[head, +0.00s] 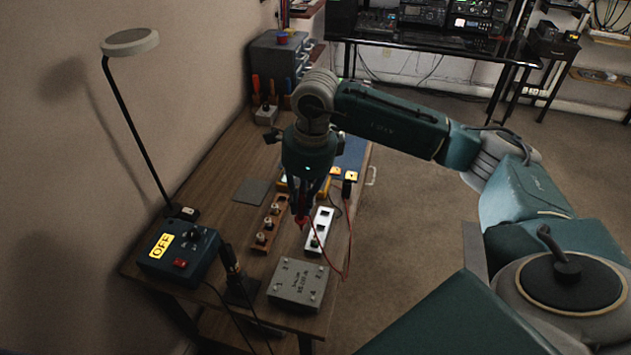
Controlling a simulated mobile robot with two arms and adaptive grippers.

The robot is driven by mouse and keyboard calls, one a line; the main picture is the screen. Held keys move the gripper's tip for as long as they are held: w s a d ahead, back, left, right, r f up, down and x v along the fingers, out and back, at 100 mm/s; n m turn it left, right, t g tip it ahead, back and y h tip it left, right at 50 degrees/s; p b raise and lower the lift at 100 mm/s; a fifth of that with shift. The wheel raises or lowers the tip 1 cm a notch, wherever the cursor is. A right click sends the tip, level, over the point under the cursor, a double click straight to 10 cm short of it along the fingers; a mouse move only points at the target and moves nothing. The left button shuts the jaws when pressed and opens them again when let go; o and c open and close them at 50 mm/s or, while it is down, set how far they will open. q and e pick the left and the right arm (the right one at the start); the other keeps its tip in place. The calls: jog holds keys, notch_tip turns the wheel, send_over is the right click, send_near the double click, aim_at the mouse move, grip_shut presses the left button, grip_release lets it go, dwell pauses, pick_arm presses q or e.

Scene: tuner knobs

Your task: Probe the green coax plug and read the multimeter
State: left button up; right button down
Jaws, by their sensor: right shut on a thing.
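My right gripper (304,198) points down over the workbench and is shut on a red probe (302,220). The probe tip hangs near the upper left edge of a white strip (327,216); I cannot tell whether it touches anything. A small green plug (314,243) sits at the near end of that strip, below and right of the tip. A yellow-edged device (282,186), likely the multimeter, is mostly hidden behind my right gripper, and its reading cannot be seen. A red lead loops down right of the strip. My left gripper is not in view.
A brown rack (262,238) with several pale plugs stands left of the white strip. A grey knob box (299,284) is in front. A blue station marked OFF (180,252), a soldering iron stand (236,285) and a lamp (130,42) stand at left. A dark pad (250,191) lies behind.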

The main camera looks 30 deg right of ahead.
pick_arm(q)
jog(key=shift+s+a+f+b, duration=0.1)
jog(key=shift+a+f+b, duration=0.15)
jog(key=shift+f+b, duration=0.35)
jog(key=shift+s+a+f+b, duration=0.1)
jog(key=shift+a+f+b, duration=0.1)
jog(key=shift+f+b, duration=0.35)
pick_arm(e)
jog(key=w+d+f+m, duration=0.1)
jog(key=d+f+m, duration=0.3)
jog(key=m, duration=0.3)
jog(key=shift+w+d+f+h, duration=0.25)
jog(key=shift+w+f+h, duration=0.15)
jog(key=shift+f, duration=0.5)
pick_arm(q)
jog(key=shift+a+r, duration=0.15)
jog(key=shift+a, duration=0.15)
pick_arm(e)
jog(key=shift+s, duration=0.1)
pick_arm(q)
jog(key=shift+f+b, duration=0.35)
jog(key=shift+b, duration=0.05)
pick_arm(e)
jog(key=shift+s, duration=0.1)
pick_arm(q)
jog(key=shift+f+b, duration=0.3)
pick_arm(e)
jog(key=shift+f, duration=0.3)
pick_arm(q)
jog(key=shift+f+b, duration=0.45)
